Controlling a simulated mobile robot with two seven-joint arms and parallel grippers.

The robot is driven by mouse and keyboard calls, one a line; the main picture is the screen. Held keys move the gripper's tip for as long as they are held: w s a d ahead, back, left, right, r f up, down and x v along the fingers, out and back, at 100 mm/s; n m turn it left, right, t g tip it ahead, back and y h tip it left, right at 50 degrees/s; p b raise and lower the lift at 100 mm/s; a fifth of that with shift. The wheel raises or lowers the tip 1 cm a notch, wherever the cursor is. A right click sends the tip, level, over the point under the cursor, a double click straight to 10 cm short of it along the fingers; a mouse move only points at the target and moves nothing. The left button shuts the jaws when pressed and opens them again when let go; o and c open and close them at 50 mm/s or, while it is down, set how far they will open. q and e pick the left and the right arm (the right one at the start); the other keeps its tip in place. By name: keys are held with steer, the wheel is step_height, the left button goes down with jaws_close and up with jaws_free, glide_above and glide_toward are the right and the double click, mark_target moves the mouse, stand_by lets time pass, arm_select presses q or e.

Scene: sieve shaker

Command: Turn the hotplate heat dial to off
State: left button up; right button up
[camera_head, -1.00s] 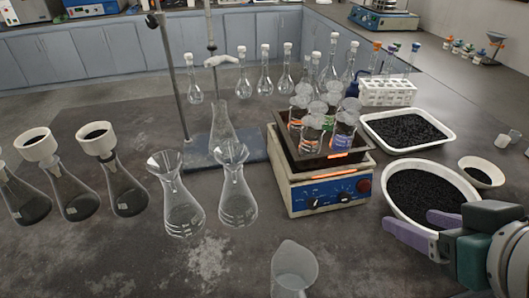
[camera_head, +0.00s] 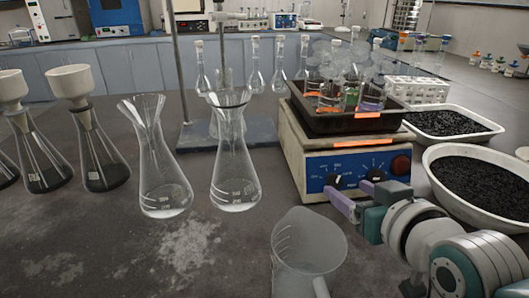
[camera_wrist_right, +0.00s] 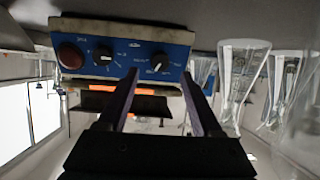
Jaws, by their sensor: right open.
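The hotplate (camera_head: 305,160) is a cream box with a blue front panel carrying two black dials and a red knob. The left dial (camera_head: 334,180) and the right dial (camera_head: 375,176) show in the head view; their labels are too small to read. My right gripper (camera_head: 350,190) is open in front of the panel. The right wrist view shows the panel upside down. There, the dial with a white pointer line (camera_wrist_right: 158,62) lies between the lines of my open fingers (camera_wrist_right: 160,76). Contact cannot be told. My left gripper is out of view.
A dark tray (camera_head: 375,122) with steaming flasks sits on the hotplate above glowing orange strips. A clear beaker (camera_head: 305,250) stands close in front, left of my right arm. A white bowl of black grains (camera_head: 440,190) is at right. Glass flasks (camera_head: 235,160) stand left.

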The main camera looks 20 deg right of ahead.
mark_target(336, 182)
steer(key=b+x, duration=0.1)
steer(key=x, duration=0.4)
steer(key=shift+w+f, duration=0.1)
steer(key=shift+w, duration=0.05)
steer(key=c, duration=0.3)
jaws_close()
